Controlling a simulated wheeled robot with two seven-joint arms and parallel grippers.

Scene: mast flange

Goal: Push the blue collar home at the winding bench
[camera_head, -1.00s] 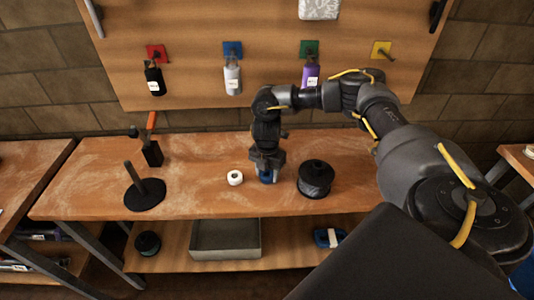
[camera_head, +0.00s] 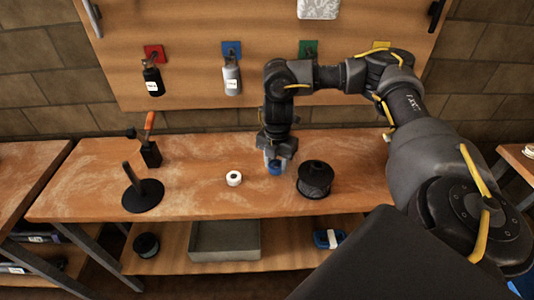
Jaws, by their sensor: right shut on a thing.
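The blue collar (camera_head: 275,169) is between the fingers of my right gripper (camera_head: 276,161), which points down over the middle of the bench. The gripper is shut on it and hides its upper part. The collar shows low under the fingers, just left of a black spool; I cannot tell whether it touches the bench top. A dark upright post on a round black base (camera_head: 143,196) stands at the left of the bench (camera_head: 205,205), bare and well apart from the collar. My left gripper is not in view.
A white ring (camera_head: 234,178) lies left of the gripper. The black spool (camera_head: 315,179) stands close on the right. A dark block with an orange-handled tool (camera_head: 151,154) is at the back left. A grey tray (camera_head: 225,241) sits on the lower shelf. The bench between post and ring is clear.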

